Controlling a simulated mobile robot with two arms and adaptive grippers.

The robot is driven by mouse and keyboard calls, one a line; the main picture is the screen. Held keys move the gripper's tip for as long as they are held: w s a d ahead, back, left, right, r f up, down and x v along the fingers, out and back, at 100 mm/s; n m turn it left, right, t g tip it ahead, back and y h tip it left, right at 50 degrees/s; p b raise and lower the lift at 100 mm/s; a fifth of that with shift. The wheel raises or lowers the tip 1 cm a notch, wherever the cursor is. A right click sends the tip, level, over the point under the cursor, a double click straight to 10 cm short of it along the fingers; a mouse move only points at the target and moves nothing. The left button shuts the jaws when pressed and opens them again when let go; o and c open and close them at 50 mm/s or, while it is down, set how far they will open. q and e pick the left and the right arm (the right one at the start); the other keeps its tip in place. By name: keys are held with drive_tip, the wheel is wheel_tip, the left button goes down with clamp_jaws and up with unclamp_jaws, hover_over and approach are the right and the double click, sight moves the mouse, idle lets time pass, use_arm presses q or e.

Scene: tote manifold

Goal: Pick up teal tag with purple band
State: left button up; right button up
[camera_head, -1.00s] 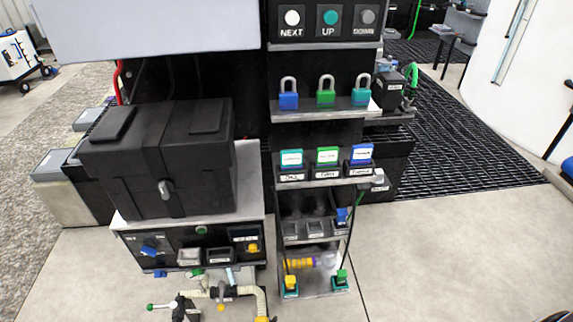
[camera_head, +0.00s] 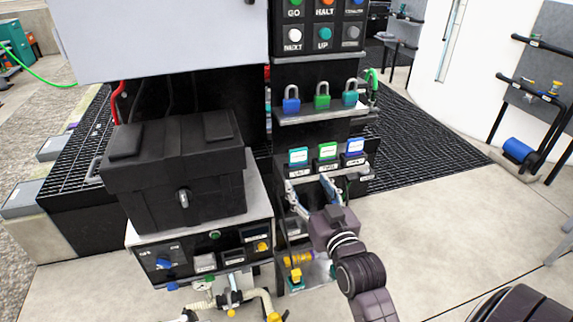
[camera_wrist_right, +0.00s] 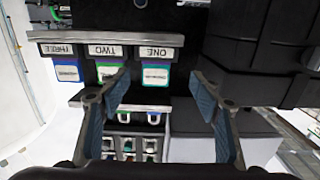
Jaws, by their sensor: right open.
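The teal tag (camera_head: 298,156) stands in the left slot of a three-slot shelf, beside a green tag (camera_head: 327,151) and a blue tag (camera_head: 355,146). My right gripper (camera_head: 308,184) is open and empty, just below and in front of the tag shelf. In the right wrist view, upside down, the teal tag (camera_wrist_right: 156,74) shows over the slot marked ONE, between and beyond the open fingers (camera_wrist_right: 162,84). My left gripper is not in view.
Blue, green and teal padlocks (camera_head: 322,97) stand on the shelf above. A large black box (camera_head: 177,172) stands on a panel unit to the left. Floor at the right is open.

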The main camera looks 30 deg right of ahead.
sight(299, 159)
drive_tip(key=w, duration=0.2)
drive_tip(key=w+d+r+p, duration=0.1)
drive_tip(key=w, duration=0.1)
drive_tip(key=w+d, duration=0.1)
drive_tip(key=w, duration=0.1)
drive_tip(key=shift+w+d+r, duration=0.1)
drive_tip(key=shift+w+r, duration=0.2)
drive_tip(key=shift+r, duration=0.1)
drive_tip(key=shift+w+d+f, duration=0.1)
drive_tip(key=shift+w, duration=0.2)
drive_tip(key=shift+c, duration=1.2)
drive_tip(key=c, duration=0.9)
